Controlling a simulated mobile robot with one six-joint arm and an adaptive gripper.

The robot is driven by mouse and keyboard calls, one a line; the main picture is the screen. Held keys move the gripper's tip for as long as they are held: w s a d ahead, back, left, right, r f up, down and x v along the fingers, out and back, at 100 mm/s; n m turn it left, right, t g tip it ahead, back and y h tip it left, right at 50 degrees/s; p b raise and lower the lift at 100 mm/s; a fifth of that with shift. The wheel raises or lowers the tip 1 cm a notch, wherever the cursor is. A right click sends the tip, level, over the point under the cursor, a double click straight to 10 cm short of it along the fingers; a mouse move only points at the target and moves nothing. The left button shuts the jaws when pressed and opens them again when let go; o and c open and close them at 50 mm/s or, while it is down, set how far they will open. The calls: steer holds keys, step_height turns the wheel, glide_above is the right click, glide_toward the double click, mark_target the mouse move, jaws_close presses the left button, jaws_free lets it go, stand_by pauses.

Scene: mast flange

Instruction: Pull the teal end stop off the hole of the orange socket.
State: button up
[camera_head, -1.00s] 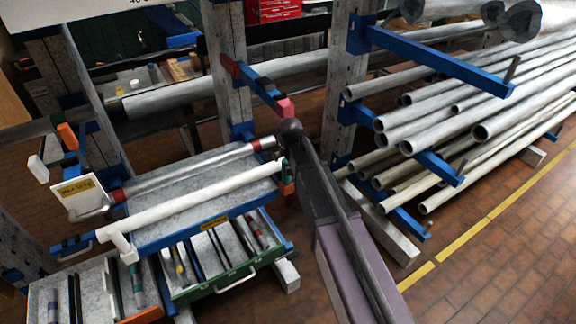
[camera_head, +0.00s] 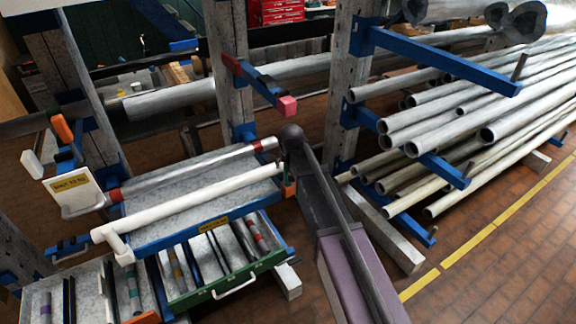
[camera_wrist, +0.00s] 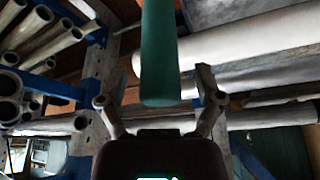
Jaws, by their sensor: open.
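The teal end stop (camera_wrist: 160,55) is a smooth upright cylinder at the top centre of the wrist view. My gripper (camera_wrist: 160,82) is open, with one finger on each side of the teal piece. I cannot tell whether either finger touches it. In the head view a small orange piece (camera_head: 288,190), likely the orange socket, sits at the right end of the blue rack tray, close beside my arm. My gripper is not clearly seen there, and the socket's hole is hidden.
A white tube (camera_head: 190,203) and a grey tube (camera_head: 195,172) lie along the blue-edged tray (camera_head: 195,232). A green drawer (camera_head: 228,285) stands open below. Long metal pipes (camera_head: 470,125) rest on blue arms at the right. Brick floor (camera_head: 500,270) is free at lower right.

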jaws_close()
steer(key=shift+r, duration=0.15)
steer(key=shift+r+p, duration=3.35)
steer(key=shift+p, duration=0.15)
